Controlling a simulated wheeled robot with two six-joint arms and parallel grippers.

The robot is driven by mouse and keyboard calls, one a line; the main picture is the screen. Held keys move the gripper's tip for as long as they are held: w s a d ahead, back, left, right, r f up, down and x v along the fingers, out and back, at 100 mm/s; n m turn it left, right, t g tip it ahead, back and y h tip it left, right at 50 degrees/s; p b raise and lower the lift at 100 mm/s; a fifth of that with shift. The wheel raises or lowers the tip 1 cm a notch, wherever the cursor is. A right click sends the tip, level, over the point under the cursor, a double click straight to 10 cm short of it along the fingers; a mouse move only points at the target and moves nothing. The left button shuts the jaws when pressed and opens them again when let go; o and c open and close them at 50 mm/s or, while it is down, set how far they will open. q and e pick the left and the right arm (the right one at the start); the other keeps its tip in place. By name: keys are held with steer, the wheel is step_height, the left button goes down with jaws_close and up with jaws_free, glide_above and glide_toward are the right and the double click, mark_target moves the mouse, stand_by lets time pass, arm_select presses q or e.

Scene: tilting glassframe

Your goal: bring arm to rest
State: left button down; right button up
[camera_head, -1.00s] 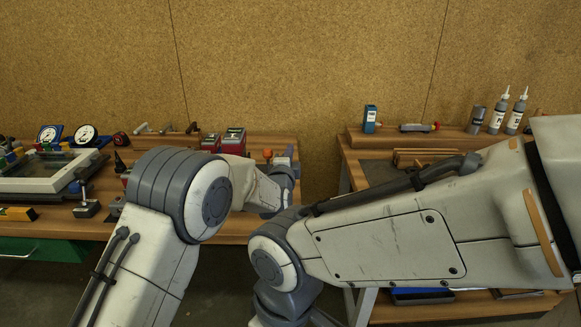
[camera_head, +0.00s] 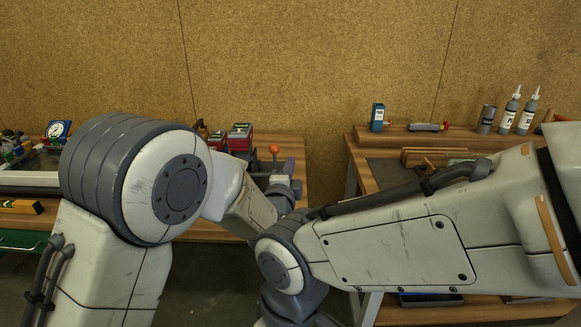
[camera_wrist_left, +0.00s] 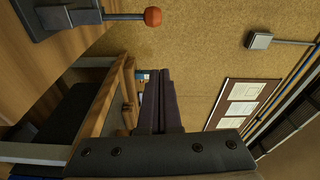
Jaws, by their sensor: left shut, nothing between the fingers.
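My left arm comes in from the left in the head view, its large grey elbow joint raised close to the camera. Its forearm points away toward the gap between two benches. My left gripper (camera_head: 289,168) is small and partly hidden there, beside a lever with an orange ball. In the left wrist view the dark fingers (camera_wrist_left: 162,100) lie together, shut and empty, pointing toward the cork-coloured wall. My right arm crosses the right half of the head view, bent at a joint near the middle. Its gripper is out of view.
The right bench (camera_head: 349,152) carries bottles (camera_head: 511,112) and a blue box (camera_head: 377,117). A framed board (camera_wrist_left: 242,103) hangs on the wall.

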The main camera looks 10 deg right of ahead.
arm_select(q)
steer(key=s+a+f+n+g+y, duration=0.25)
steer(key=a+f+n+g, duration=0.2)
steer(key=a, duration=0.55)
steer(key=s+a+f+n+g+y, duration=0.25)
steer(key=a+f+n, duration=0.3)
steer(key=a, duration=0.45)
steer(key=s+a+f+n+g+y, duration=0.15)
steer(key=s+a+n+g, duration=0.25)
steer(key=s+a+n, duration=0.4)
steer(key=s+a+f+n+g+y, duration=0.1)
steer(key=s+a+f+n+g, duration=0.3)
steer(key=s, duration=0.7)
steer(key=s+d+r+m+g+h+p, duration=0.1)
steer(key=s+d+r+m+p, duration=0.4)
steer(key=s+d+r+m, duration=0.3)
steer(key=s+d+r, duration=0.4)
steer(key=s, duration=0.2)
steer(key=shift+d+r+g+p, duration=0.15)
steer(key=shift+d+g+p, duration=0.1)
steer(key=shift+g+p, duration=0.15)
